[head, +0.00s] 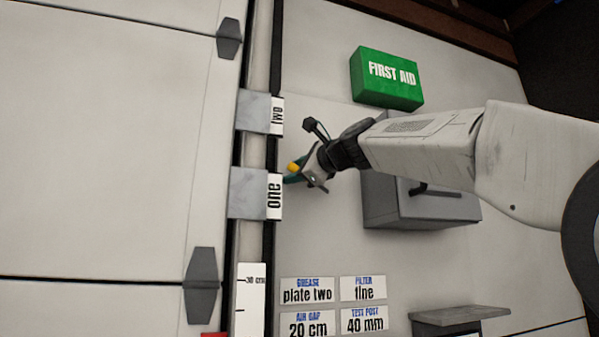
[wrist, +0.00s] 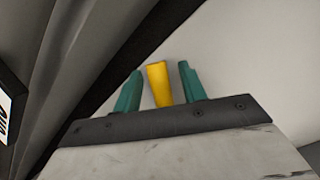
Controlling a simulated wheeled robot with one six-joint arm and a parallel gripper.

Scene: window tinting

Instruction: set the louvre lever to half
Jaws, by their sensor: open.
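A yellow handle (head: 293,167), likely the louvre lever's grip, shows at the tip of my gripper (head: 291,175) in the head view. In the wrist view the yellow handle (wrist: 158,84) stands between the two teal fingers of my gripper (wrist: 159,72). A gap shows on each side of it, so the fingers are open around it and not closed on it. The lever's base and any position marks are hidden behind my gripper, so I cannot tell its setting.
Grey plates labelled "two" (head: 254,112) and "one" (head: 249,193) sit left of my gripper. A green first aid box (head: 386,78) is above my arm. A grey box (head: 385,211) with a dark handle is below it. Cards (head: 307,291) and a ruler (head: 250,300) are lower down.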

